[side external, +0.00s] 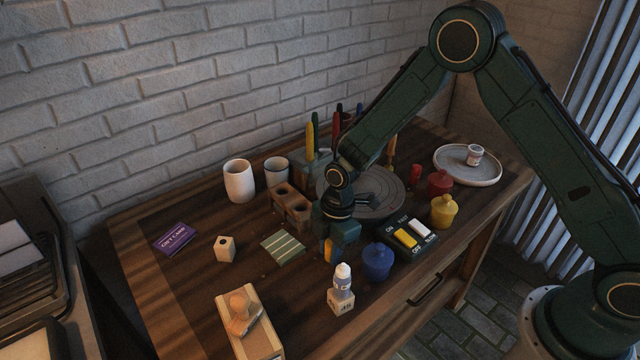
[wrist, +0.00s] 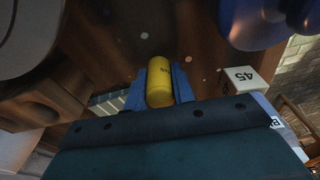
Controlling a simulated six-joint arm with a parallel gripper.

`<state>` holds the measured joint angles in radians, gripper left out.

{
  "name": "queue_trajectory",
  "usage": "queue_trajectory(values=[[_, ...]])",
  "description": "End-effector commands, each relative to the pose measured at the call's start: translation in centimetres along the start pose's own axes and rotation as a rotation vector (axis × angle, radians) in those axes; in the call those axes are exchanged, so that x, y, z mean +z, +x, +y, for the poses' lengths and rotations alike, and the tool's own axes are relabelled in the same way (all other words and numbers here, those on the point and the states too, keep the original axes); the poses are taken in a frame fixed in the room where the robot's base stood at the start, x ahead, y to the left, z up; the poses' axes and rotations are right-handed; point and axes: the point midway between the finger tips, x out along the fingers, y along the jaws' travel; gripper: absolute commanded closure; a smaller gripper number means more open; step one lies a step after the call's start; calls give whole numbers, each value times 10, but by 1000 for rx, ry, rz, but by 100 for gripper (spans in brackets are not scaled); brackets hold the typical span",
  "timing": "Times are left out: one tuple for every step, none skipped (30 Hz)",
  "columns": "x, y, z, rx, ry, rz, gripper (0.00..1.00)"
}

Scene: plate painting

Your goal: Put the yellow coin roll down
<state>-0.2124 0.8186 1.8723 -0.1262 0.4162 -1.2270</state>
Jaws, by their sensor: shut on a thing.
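The yellow coin roll (wrist: 160,78) is a short yellow cylinder with small dark print. My gripper (wrist: 158,96) is shut on it, with a blue finger on each side in the wrist view. In the side view my gripper (side external: 333,250) points down low over the wooden table, between the green striped pad (side external: 283,247) and the blue lidded jar (side external: 378,262). Only a sliver of the roll shows there between the fingers. I cannot tell whether its lower end touches the table.
A small dropper bottle (side external: 342,275) on a numbered block stands just in front of my gripper. A brown block with holes (side external: 291,208) and a grey turntable (side external: 385,205) are behind. A black switch box (side external: 411,236) is to the right.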

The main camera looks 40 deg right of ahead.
Motion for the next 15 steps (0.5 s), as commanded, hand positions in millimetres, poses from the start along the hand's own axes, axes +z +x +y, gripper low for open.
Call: queue_trajectory(values=[[0,2,0,1,0,0,100],[0,3,0,2,0,1,100],[0,4,1,3,-1,1,100],[0,4,1,3,-1,1,100],[0,3,1,3,0,1,100],[0,3,1,3,0,1,100],[0,3,1,3,0,1,100],[0,3,1,3,0,1,100],[0,3,1,3,0,1,100],[0,3,1,3,0,1,100],[0,4,1,2,0,1,100],[0,4,1,2,0,1,100],[0,5,1,2,0,1,100],[0,6,1,2,0,1,100],[1,7,1,2,0,1,100]])
